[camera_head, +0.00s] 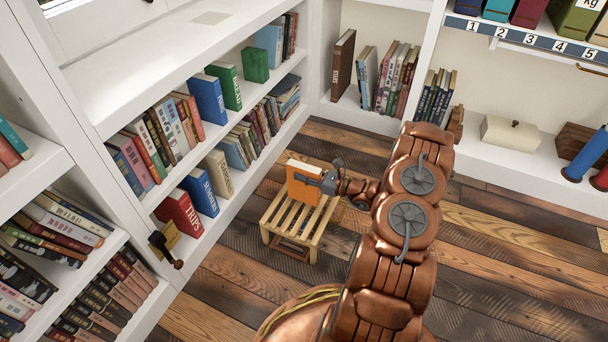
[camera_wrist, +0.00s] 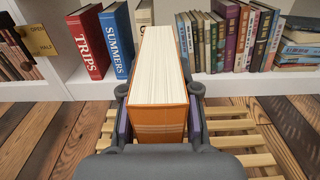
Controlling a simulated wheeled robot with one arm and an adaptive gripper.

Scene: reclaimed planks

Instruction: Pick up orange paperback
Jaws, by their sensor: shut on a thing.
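The orange paperback (camera_head: 302,186) stands upright at the slatted wooden stool in the head view. In the wrist view the paperback (camera_wrist: 160,119) shows its orange spine toward me and its white page edges on top. My gripper (camera_head: 331,180) is shut on it, with one finger on each side; the gripper (camera_wrist: 159,120) fills the lower middle of the wrist view. The stool (camera_head: 277,228) has pale slats and lies below the book. I cannot tell whether the book's lower edge touches the slats.
A white bookcase (camera_head: 233,178) with several books stands behind and left of the stool. The red TRIPS book (camera_wrist: 89,41) and blue SUMMERS book (camera_wrist: 117,40) are on its lower shelf. Plank floor (camera_head: 480,255) is clear to the right. A cream box (camera_head: 511,132) sits on the right shelf.

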